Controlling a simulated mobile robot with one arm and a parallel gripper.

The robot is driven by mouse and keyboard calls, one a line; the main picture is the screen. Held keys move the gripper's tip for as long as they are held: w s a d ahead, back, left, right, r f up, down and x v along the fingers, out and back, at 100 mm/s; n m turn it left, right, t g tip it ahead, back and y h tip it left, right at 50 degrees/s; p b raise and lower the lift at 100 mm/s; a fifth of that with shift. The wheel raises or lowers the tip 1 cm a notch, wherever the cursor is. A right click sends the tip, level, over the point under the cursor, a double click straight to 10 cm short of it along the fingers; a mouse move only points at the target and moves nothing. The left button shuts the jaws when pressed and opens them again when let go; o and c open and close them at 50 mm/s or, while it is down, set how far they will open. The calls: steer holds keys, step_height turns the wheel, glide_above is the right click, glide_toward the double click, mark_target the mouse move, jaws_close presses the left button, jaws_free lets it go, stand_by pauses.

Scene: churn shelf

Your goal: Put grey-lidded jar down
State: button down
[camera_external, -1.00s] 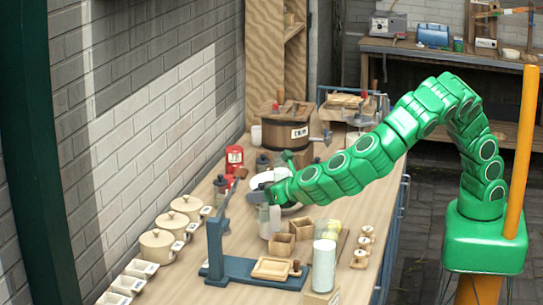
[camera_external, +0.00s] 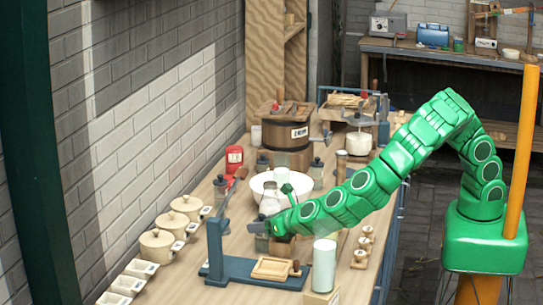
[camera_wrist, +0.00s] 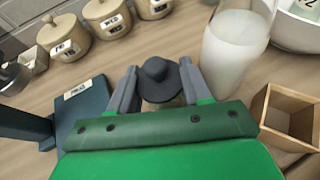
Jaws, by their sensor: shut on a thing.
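The grey-lidded jar (camera_wrist: 160,80) is between my fingers in the wrist view, its dark knobbed lid toward the camera. My gripper (camera_wrist: 158,88) is shut on it. In the outside view my gripper (camera_external: 258,229) is low over the counter (camera_external: 225,240), just right of the blue stand's post. My gripper and arm hide much of the jar there, and I cannot tell whether its base touches the counter.
A blue stand (camera_external: 240,274) is close by at the front. A white bowl (camera_external: 265,183) lies behind. Lidded beige crocks (camera_external: 156,244) line the left.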

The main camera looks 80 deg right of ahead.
steer(key=shift+f, duration=0.1)
steer(key=c, duration=0.5)
jaws_free()
steer(key=shift+s+r, duration=0.2)
steer(key=v, duration=1.1)
steer(key=shift+s+a, duration=0.15)
steer(key=shift+s, duration=0.05)
steer(key=shift+r, duration=0.1)
